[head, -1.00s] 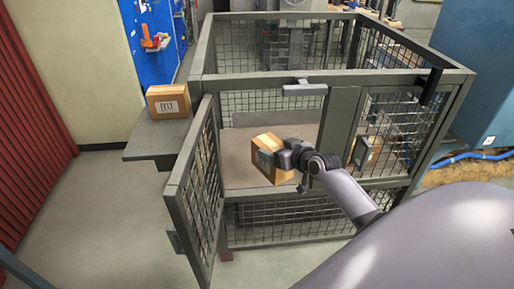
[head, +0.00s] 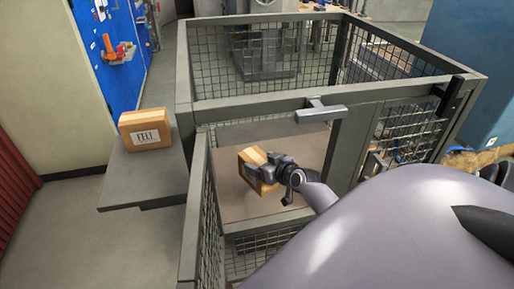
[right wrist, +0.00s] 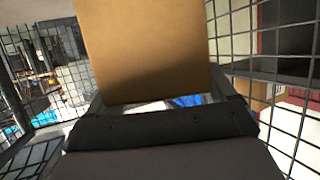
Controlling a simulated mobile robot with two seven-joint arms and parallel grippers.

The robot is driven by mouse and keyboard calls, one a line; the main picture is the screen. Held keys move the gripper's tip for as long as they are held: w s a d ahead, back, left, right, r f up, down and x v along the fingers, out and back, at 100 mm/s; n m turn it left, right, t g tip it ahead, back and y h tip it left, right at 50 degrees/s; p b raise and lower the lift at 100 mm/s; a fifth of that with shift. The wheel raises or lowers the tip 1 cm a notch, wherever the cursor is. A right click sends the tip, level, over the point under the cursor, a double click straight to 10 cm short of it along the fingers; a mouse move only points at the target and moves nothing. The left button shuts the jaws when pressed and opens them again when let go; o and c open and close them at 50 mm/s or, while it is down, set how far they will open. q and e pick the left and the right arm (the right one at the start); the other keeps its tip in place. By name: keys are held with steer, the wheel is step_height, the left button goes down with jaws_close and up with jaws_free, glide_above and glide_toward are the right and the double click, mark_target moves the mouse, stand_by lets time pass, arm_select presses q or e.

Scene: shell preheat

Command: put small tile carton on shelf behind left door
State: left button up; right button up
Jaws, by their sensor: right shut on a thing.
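The small tile carton (head: 257,169) is a brown box, held by my right gripper (head: 273,171) in the opening of the mesh cage, above the shelf. In the right wrist view the carton (right wrist: 143,50) fills the top middle, in front of the gripper (right wrist: 155,105), which is shut on it. The left door (head: 205,200) of the cage stands swung open toward me. The shelf (head: 232,205) is a flat brown board inside the cage; I cannot tell whether the carton touches it. My left gripper is not in view.
Another labelled carton (head: 146,130) rests on a grey side ledge (head: 140,178) left of the cage. The cage's top front rail (head: 270,103) and a grey latch block (head: 320,112) are above the opening. Mesh panels (right wrist: 265,75) stand close on both sides in the right wrist view.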

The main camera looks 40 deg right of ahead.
steer(key=shift+f+b, duration=1.35)
steer(key=shift+f, duration=1.7)
steer(key=shift+f, duration=0.1)
steer(key=shift+f, duration=0.15)
steer(key=o, duration=1.4)
steer(key=shift+r, duration=0.35)
steer(key=shift+p+v, duration=1.75)
steer(key=shift+v, duration=4.2)
